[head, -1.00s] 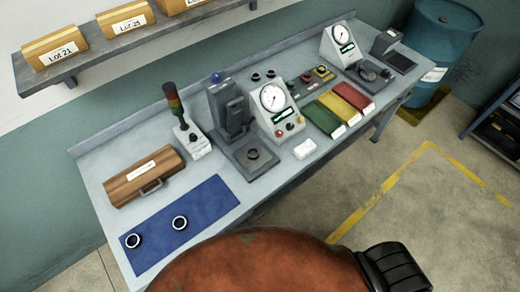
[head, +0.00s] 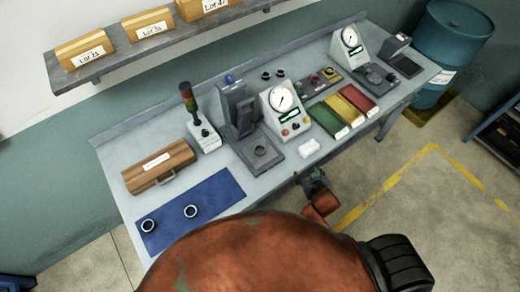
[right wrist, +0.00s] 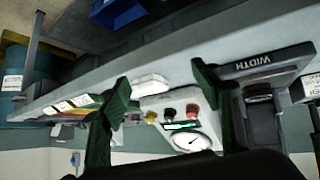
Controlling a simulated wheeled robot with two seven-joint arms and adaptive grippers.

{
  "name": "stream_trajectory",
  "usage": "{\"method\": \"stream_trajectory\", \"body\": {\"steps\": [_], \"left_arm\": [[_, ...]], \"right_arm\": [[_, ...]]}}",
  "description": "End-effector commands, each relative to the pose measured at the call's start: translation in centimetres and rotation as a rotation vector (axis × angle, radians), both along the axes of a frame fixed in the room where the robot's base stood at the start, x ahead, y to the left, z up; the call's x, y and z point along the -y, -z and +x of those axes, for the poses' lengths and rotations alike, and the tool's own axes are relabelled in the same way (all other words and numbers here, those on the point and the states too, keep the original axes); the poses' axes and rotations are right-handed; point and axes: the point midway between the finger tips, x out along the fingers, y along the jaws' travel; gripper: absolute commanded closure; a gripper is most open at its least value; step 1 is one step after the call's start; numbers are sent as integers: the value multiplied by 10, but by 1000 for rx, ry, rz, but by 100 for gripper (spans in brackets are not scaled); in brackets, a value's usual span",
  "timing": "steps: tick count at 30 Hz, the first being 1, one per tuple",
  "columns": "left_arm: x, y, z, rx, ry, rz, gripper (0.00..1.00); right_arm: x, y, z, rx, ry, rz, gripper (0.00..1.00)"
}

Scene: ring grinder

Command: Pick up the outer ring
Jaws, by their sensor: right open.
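Two dark-rimmed rings lie on the blue mat at the left of the bench: a left ring (head: 148,226) and a right ring (head: 190,211). Which is the outer ring I cannot tell. Two more small dark rings (head: 273,74) sit at the back of the bench. My right gripper (head: 311,180) is at the bench's front edge, right of the mat and apart from the rings. In the right wrist view its green fingers (right wrist: 161,82) are spread with nothing held between them. My left gripper is not in view.
Green, yellow and red trays (head: 352,103) lie further right. A shelf (head: 120,62) hangs above.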

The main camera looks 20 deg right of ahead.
Motion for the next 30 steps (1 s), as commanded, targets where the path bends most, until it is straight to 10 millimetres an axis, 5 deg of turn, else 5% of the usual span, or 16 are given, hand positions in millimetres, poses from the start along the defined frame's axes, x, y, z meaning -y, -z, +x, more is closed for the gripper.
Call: {"method": "stream_trajectory", "body": {"steps": [1,12,21,30], "left_arm": [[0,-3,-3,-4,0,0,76],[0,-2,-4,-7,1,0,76],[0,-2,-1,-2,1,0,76],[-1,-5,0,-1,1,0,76]], "right_arm": [[-6,-13,13,46,-17,1,42],[-68,-26,78,286,-196,66,42],[-127,-22,96,382,-410,158,42],[-143,-14,119,387,-433,172,42]]}}
